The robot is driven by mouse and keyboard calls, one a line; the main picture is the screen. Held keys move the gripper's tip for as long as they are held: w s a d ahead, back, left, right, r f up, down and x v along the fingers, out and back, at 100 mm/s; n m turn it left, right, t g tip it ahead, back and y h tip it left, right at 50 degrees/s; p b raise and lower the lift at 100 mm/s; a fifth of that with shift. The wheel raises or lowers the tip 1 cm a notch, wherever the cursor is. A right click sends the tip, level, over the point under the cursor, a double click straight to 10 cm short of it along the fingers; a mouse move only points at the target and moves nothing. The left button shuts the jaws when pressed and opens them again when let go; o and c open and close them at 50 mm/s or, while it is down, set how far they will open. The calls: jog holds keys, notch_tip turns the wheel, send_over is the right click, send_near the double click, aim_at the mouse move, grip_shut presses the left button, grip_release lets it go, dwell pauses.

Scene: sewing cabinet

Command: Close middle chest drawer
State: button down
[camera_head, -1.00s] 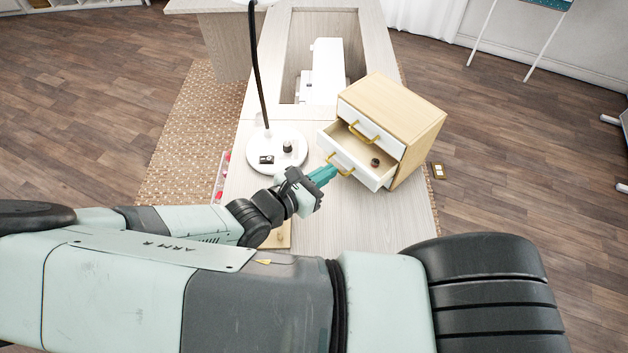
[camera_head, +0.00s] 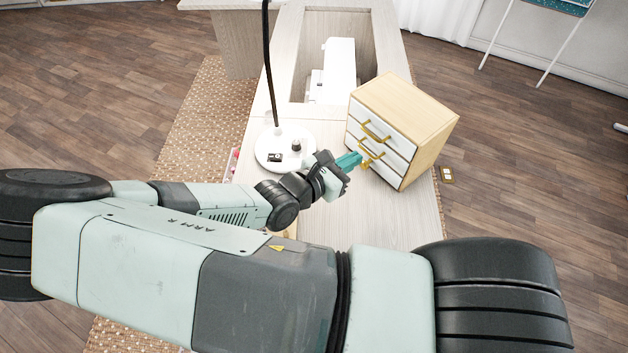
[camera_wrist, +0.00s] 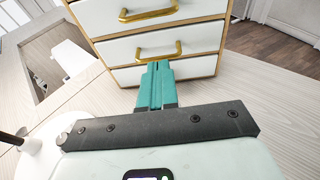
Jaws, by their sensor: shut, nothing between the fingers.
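The small wooden chest (camera_head: 420,110) stands on the table with white drawer fronts and gold handles. The middle drawer (camera_head: 383,152) now sits flush, or nearly flush, with the fronts above and below it. In the wrist view the middle drawer front (camera_wrist: 200,42) carries a gold handle (camera_wrist: 158,51). My gripper (camera_head: 350,161) is shut and empty, with its teal fingers at the middle drawer front. In the wrist view the fingertips (camera_wrist: 157,66) are just below the handle; I cannot tell whether they touch the front. The drawer's inside is hidden.
A white lamp base (camera_head: 285,150) with small items on it stands left of the chest. A white sewing machine (camera_head: 333,72) sits in the table recess behind. The pale table top (camera_head: 345,222) is clear in front of the chest.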

jog(key=v, duration=1.1)
jog(key=shift+s+a, duration=0.15)
jog(key=shift+a, duration=0.1)
jog(key=shift+r, duration=0.1)
jog(key=s+d+r+m+g+y, duration=0.1)
jog(key=s+d+r+m+y, duration=0.1)
jog(key=r+m, duration=0.6)
jog(key=s+d+r+m+g+y, duration=0.2)
jog(key=d+r+m+y, duration=0.3)
jog(key=r, duration=0.9)
jog(key=s+d+r+m+g+y, duration=0.2)
jog(key=d+r+m, duration=0.5)
jog(key=r+m, duration=0.5)
jog(key=shift+s+m+y, duration=0.7)
jog(key=shift+s+y, duration=0.15)
jog(key=shift+y, duration=0.25)
jog(key=shift+d, duration=0.1)
